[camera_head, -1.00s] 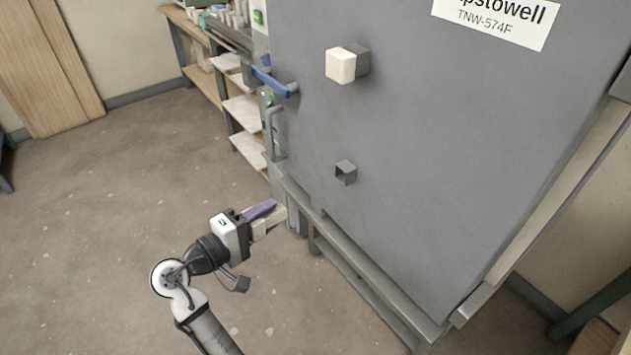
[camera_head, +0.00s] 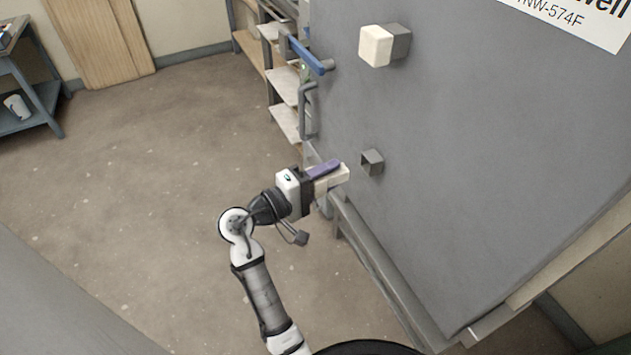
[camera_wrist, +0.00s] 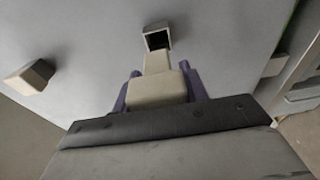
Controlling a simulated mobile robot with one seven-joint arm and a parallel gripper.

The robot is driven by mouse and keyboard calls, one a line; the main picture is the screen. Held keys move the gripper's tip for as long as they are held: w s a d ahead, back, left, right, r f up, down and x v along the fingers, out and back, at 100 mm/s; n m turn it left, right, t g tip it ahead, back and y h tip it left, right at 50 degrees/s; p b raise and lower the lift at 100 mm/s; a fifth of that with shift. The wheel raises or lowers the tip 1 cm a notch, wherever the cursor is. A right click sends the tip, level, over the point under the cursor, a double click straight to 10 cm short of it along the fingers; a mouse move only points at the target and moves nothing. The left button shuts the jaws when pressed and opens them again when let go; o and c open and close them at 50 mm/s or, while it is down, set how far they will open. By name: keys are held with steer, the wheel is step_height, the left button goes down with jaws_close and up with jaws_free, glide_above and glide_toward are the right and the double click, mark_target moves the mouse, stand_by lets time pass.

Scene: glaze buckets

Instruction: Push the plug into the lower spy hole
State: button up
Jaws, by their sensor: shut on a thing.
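My gripper (camera_head: 322,174) is shut on a cream plug (camera_head: 340,176), seen in the head view left of the lower spy hole. The plug (camera_wrist: 158,87) also shows in the wrist view between the purple fingers, its narrower end pointing at the hole. The lower spy hole (camera_head: 372,162) is a small square grey collar with a dark opening on the kiln door (camera_head: 480,180). It also shows in the wrist view (camera_wrist: 156,38), just beyond the plug tip. The plug looks close to the collar and outside it; whether they touch is hard to tell.
Another cream plug (camera_head: 376,46) sits in the upper spy hole. A blue handle (camera_head: 308,54) and a grey handle (camera_head: 308,108) stick out at the door's left side. A shelf (camera_head: 285,88) stands behind. The floor left of my arm is clear.

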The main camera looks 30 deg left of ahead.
mark_target(363, 165)
steer(key=shift+d+x, duration=0.2)
steer(key=shift+x, duration=1.15)
steer(key=shift+s, duration=0.1)
steer(key=shift+d, duration=0.2)
steer(key=shift+w+d+p, duration=0.15)
steer(key=shift+w+p, duration=0.15)
steer(key=shift+x, duration=0.9)
steer(key=shift+d, duration=0.15)
steer(key=shift+p+x, duration=0.35)
steer(key=shift+x, duration=0.5)
steer(key=shift+d, duration=0.2)
steer(key=shift+w+d, duration=0.35)
steer(key=shift+w, duration=0.15)
